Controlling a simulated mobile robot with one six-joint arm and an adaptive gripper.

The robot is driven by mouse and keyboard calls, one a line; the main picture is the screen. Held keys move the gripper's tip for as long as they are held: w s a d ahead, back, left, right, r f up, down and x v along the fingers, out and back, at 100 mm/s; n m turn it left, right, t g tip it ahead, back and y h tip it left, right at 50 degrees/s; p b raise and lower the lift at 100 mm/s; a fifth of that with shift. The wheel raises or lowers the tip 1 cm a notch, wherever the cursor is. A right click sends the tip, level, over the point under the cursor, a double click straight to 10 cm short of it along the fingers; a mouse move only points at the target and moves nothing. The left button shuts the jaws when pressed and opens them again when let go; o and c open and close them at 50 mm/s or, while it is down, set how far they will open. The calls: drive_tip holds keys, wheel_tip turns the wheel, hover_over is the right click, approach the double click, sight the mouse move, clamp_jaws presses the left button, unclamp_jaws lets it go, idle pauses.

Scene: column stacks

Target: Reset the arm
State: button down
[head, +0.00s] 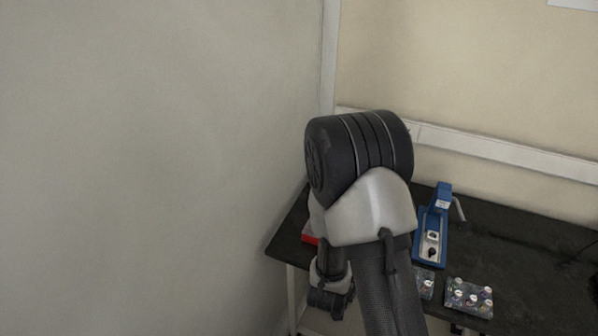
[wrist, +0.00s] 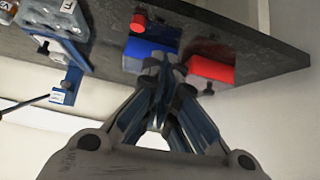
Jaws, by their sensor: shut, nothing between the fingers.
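My gripper (wrist: 165,66) shows in the wrist view with its fingers together and nothing between them. It points toward a blue block (wrist: 143,50) and a red block (wrist: 208,72) on the black table (wrist: 262,48). The fingers overlap part of the blue block in the picture; I cannot tell whether they touch it. In the head view my arm fills the middle, reaching over the left end of the table, and the fingers cannot be made out.
In the head view, a blue device (head: 431,240) stands on the table. A rack of several vials (head: 470,298) is in front, with another rack (head: 424,284) partly hidden by my arm. A red cylinder (wrist: 138,20) shows in the wrist view. Walls stand behind and left.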

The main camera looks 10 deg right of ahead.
drive_tip(key=s+a+r+n+y, duration=0.1)
drive_tip(key=a+r+y, duration=0.25)
drive_tip(key=r, duration=0.55)
drive_tip(key=s+a+r+n+y, duration=0.1)
drive_tip(key=a+r+n+y, duration=0.1)
drive_tip(key=a+r, duration=0.5)
drive_tip(key=s+d+r+n+g, duration=0.1)
drive_tip(key=s+r, duration=0.5)
drive_tip(key=s, duration=0.4)
drive_tip(key=s+d+r+n+g, duration=0.2)
drive_tip(key=s+r, duration=0.5)
drive_tip(key=s, duration=0.3)
drive_tip(key=shift+s+d+r+h, duration=0.2)
drive_tip(key=shift+s+h, duration=0.15)
drive_tip(key=shift+s, duration=0.05)
